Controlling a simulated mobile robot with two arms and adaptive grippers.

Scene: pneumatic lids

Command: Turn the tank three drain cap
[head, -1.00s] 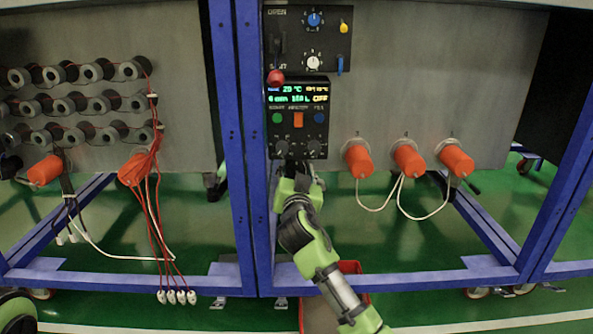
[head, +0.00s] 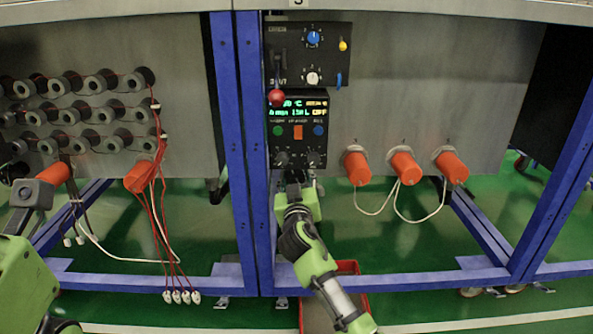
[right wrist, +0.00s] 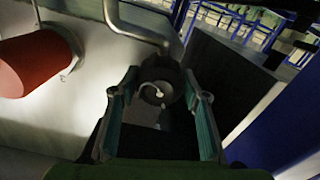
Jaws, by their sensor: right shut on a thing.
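My right gripper (head: 296,178) reaches up under the black control panel at the middle of the tank front. It mostly hides what it holds in the head view. In the right wrist view its two fingers (right wrist: 160,110) stand on either side of a dark round drain cap (right wrist: 158,92) with a small pale hook-shaped mark, and are shut on it. How far the cap is turned cannot be told. My left arm shows at the lower left of the head view, with a grey end part (head: 30,194) in front of an orange cap; its fingers cannot be made out.
Orange caps with white cords (head: 403,168) stick out right of the panel (head: 298,130); one orange cap (right wrist: 35,62) shows in the wrist view. A red-knobbed lever (head: 277,97) is above. Blue frame posts (head: 240,150) and a red bin (head: 348,268) are close by.

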